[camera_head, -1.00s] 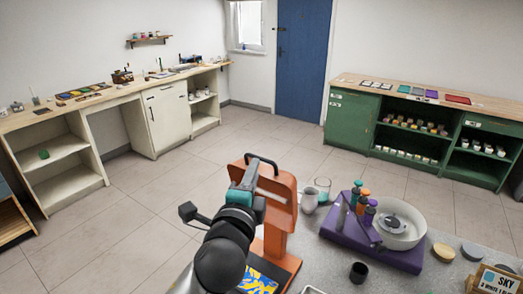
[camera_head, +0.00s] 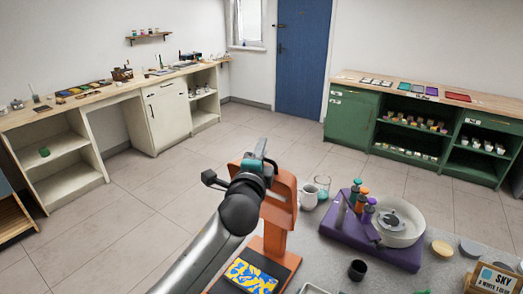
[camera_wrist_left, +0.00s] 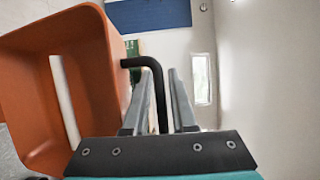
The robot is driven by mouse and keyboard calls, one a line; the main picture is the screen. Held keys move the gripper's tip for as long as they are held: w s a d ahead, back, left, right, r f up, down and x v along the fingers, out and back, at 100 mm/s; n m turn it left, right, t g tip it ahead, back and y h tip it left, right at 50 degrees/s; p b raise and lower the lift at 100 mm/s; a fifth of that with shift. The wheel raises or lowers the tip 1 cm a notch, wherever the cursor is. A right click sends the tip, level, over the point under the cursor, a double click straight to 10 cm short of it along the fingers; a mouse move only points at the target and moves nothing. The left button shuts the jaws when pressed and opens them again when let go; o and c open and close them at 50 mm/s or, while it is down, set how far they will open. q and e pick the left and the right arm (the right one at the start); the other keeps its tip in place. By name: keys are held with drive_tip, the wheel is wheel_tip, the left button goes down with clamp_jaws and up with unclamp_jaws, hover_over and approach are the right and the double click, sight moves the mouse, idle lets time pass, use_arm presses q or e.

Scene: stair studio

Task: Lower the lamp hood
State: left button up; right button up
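The orange lamp (camera_head: 284,186) stands on the grey table, its hood raised above a dark base plate. A black bar handle (camera_head: 272,164) sits on the hood's edge. My left gripper (camera_head: 262,148) is at this handle. In the left wrist view, the black handle (camera_wrist_left: 157,85) passes between the two grey fingers (camera_wrist_left: 162,75), which stand apart with gaps beside it. The orange hood (camera_wrist_left: 85,75) fills the left of that view. My left arm hides part of the lamp in the head view. My right gripper is not in view.
A blue and yellow picture (camera_head: 250,277) lies on the lamp's base.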

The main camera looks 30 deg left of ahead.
use_arm(q)
clamp_jaws()
idle(1.3)
